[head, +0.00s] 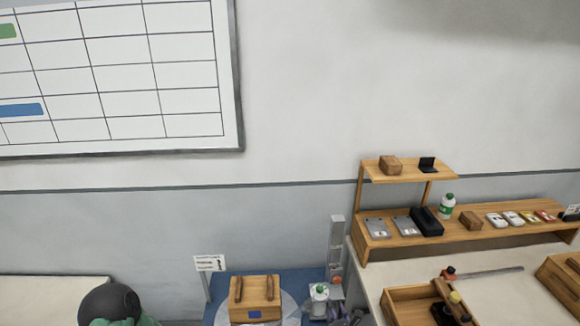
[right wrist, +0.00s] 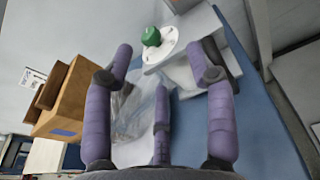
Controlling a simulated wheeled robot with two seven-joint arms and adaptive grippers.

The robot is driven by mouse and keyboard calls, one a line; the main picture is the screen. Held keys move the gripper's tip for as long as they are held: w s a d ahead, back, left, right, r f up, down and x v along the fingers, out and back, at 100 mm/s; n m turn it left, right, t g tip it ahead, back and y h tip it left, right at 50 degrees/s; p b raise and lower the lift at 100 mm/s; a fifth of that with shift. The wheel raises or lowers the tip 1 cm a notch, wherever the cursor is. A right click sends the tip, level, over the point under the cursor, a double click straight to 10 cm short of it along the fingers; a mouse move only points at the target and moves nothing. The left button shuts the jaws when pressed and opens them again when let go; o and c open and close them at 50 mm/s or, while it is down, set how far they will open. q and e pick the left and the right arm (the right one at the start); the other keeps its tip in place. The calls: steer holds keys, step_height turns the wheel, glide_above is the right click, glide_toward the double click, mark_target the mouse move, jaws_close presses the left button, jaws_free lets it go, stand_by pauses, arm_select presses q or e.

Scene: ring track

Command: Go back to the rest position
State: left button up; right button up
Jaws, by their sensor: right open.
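My right gripper (right wrist: 160,62) shows large in the right wrist view, with its purple fingers spread apart and nothing between them. In the head view only a small part of the right gripper (head: 347,318) shows at the bottom edge, beside a white item with a green top (head: 319,293). In the right wrist view the green-topped white item (right wrist: 152,38) lies beyond the fingertips, apart from them. My left gripper is in neither view.
A wooden box with two handles (head: 255,298) stands on a blue surface (head: 222,296), left of the right gripper. A grey post (head: 336,240) rises behind. At right, a pale table (head: 485,262) carries a wooden shelf (head: 490,236) with small goods and a wooden tray (head: 403,307).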

steer(key=s+a+f+n+g+y+b, duration=0.2)
steer(key=s+a+f+n+g+y, duration=0.3)
steer(key=s+a, duration=0.35)
steer(key=s+a+f+n+g+y+b, duration=0.25)
steer(key=s+a+f+n+g, duration=0.3)
steer(key=s+a+n, duration=0.35)
steer(key=s+d+n+g+h+b, duration=0.2)
steer(key=s+d+n+b, duration=0.1)
steer(key=s+n, duration=0.7)
steer(key=s+d+f+n+g+h+b, duration=0.1)
steer(key=s+d+n+g+h+b, duration=0.2)
steer(key=s+n, duration=0.6)
steer(key=s+d, duration=0.1)
steer(key=s, duration=0.3)
steer(key=shift+d+f+n, duration=0.2)
steer(key=shift+d+n, duration=0.1)
steer(key=shift+n, duration=0.1)
